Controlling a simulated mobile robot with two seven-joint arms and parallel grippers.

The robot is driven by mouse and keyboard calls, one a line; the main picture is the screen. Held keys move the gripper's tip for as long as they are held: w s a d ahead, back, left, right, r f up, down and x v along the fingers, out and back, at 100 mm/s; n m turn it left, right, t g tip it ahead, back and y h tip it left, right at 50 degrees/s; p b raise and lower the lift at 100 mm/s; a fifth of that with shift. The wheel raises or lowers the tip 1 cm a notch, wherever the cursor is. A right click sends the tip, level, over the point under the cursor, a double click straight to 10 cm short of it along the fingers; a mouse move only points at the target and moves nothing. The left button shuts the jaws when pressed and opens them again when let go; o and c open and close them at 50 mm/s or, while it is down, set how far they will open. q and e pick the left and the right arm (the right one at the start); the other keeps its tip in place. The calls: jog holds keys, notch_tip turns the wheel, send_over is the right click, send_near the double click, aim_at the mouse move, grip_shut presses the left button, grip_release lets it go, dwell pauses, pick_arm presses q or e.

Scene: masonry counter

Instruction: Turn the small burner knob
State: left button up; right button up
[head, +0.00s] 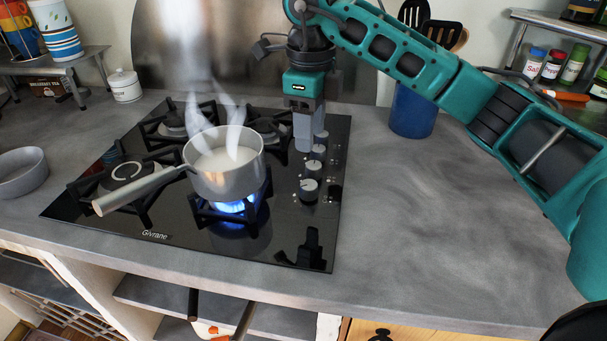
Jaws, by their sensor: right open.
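Several round metal knobs run in a line along the right side of the black glass hob (180,232). The front knob (309,190) is the nearest and shows clearly. Behind it are a second knob (313,169) and a third knob (318,152); the rearmost knob (322,138) is partly hidden by my gripper. Which knob belongs to the small burner cannot be told. My right gripper (310,143) points down over the rear end of the knob row, its fingers close to the rear knobs. It is open; contact with a knob cannot be made out. My left gripper is not in view.
A steaming pot (223,172) of white liquid stands over a lit blue flame (232,206), its handle pointing left. A blue utensil holder (413,110) stands right of the hob, spice jars (553,64) at far right. The right counter (430,210) is clear.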

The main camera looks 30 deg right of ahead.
aim_at(309, 185)
notch_tip(309, 185, down, 12)
jog(key=shift+a+r, duration=0.1)
dwell(0.4)
